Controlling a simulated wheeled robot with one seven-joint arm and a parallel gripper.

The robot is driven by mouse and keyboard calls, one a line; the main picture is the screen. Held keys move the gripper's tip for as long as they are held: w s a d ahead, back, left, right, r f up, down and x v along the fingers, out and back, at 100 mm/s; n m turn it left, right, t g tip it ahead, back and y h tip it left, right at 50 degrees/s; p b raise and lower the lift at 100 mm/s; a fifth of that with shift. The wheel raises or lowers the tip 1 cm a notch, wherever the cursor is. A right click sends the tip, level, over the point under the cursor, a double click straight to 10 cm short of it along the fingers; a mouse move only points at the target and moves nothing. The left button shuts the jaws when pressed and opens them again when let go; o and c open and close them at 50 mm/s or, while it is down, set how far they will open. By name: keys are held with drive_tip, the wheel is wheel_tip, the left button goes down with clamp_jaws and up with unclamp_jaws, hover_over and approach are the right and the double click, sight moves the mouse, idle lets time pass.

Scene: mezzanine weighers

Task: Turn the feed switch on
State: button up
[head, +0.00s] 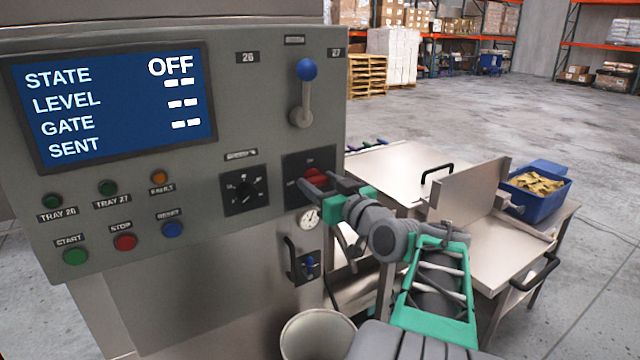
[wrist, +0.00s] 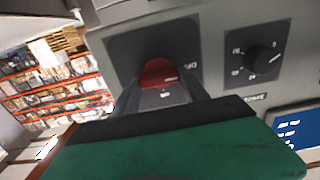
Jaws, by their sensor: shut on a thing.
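The feed switch is most likely the red rotary knob (head: 314,177) on a dark plate at the lower right of the grey control panel; its label is too small to read fully. My gripper (head: 308,188) is at this knob with its fingers shut on it. In the wrist view the red knob (wrist: 158,73) sits between my two fingers (wrist: 160,90). Part of the plate's marking shows beside it. The display (head: 112,105) reads STATE OFF, with dashes on the other lines.
A black dial (head: 244,190) sits left of the knob, and a blue-topped lever (head: 305,95) stands above it. Start, stop and reset buttons (head: 124,242) are at lower left. A gauge (head: 309,218) is just below my gripper. A steel table (head: 400,165) and blue crate (head: 540,198) stand right.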

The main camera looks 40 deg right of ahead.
drive_tip(key=shift+m, duration=0.4)
drive_tip(key=m+b, duration=0.1)
drive_tip(key=m, duration=0.2)
drive_tip(key=shift+d+m, duration=0.1)
drive_tip(key=shift+m, duration=0.3)
drive_tip(key=m, duration=0.4)
drive_tip(key=shift+d+p, duration=0.1)
drive_tip(key=shift+p, duration=0.3)
drive_tip(key=m+p, duration=0.2)
drive_tip(key=m, duration=0.3)
drive_tip(key=shift+m+p, duration=0.35)
drive_tip(key=shift+m, duration=0.05)
drive_tip(key=shift+f+m+p, duration=0.1)
drive_tip(key=shift+m+p, duration=1.05)
drive_tip(key=shift+m, duration=0.55)
drive_tip(key=shift+f, duration=0.1)
drive_tip(key=o, duration=1.4)
